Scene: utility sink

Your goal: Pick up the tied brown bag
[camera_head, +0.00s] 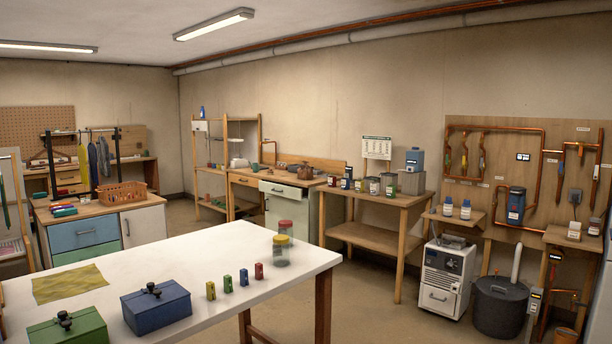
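A small dark brown lumpy object (305,171), which looks like the tied brown bag, sits on the wooden top of the white-drawer workbench at the back middle. It is too small for me to make out a tie. Neither of my grippers is in view.
A white table (200,246) fills the front left, holding a blue box (157,309), a green box (70,330), small coloured blocks, jars (281,250) and a yellow cloth (70,283). A wooden table (373,194) with cans stands right of the workbench. Floor between is open.

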